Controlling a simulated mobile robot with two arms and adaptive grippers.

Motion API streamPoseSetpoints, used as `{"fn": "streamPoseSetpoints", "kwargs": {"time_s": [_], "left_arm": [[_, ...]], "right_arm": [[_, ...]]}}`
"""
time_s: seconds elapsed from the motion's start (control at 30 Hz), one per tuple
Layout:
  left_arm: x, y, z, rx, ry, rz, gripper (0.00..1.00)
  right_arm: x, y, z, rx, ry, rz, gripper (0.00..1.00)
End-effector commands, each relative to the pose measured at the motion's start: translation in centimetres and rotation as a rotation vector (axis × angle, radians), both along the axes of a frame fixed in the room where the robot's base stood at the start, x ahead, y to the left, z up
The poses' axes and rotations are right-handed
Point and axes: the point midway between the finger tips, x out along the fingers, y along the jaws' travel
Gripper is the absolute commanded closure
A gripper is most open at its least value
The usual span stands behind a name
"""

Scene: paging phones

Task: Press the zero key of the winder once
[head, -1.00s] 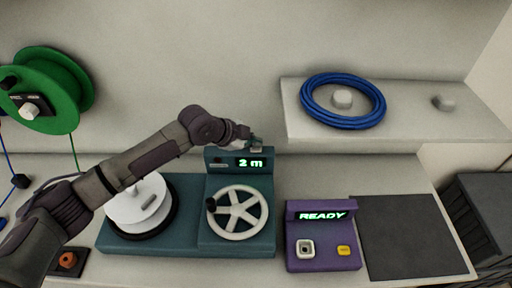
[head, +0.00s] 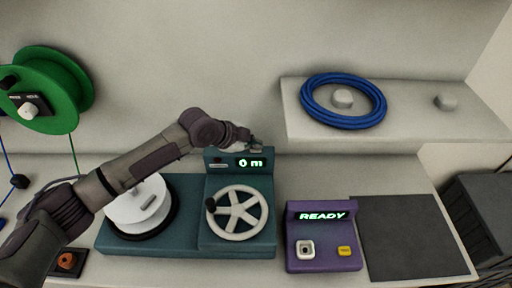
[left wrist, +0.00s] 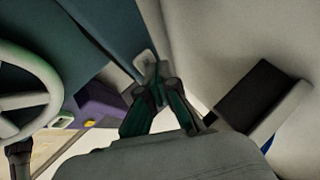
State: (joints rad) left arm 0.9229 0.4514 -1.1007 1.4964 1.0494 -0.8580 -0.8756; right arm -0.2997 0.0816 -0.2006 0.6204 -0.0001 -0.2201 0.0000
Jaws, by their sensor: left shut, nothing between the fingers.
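The teal winder (head: 185,245) stands on the worktop with a white drum (head: 138,205) and a spoked white handwheel (head: 237,213). Its upright display (head: 250,163) reads "0 m". My left gripper (head: 256,146) is shut and empty at the top edge of the display housing. In the left wrist view its fingertips (left wrist: 155,88) are together beside a pale key (left wrist: 145,60) on the teal housing. The fingers partly hide the key, and I cannot tell whether they touch it. My right gripper is not in view.
A purple box (head: 322,262) reading "READY" stands right of the winder, beside a dark mat (head: 412,237). A blue cable coil (head: 304,98) lies on the raised shelf (head: 410,128). A green reel (head: 75,75) is at the left.

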Motion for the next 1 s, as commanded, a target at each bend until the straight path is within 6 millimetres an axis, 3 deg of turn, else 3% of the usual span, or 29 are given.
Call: {"fn": "streamPoseSetpoints", "kwargs": {"time_s": [0.33,0.77,1.0], "left_arm": [[-0.1,0.0,1.6,0.001,0.002,-0.001,1.0],[0.0,0.0,1.9,0.0,0.001,-0.001,1.0],[0.0,0.0,4.1,0.0,0.001,-0.001,1.0]], "right_arm": [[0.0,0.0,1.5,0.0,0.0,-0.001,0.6],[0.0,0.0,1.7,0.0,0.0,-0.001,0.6],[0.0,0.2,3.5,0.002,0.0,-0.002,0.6]]}}
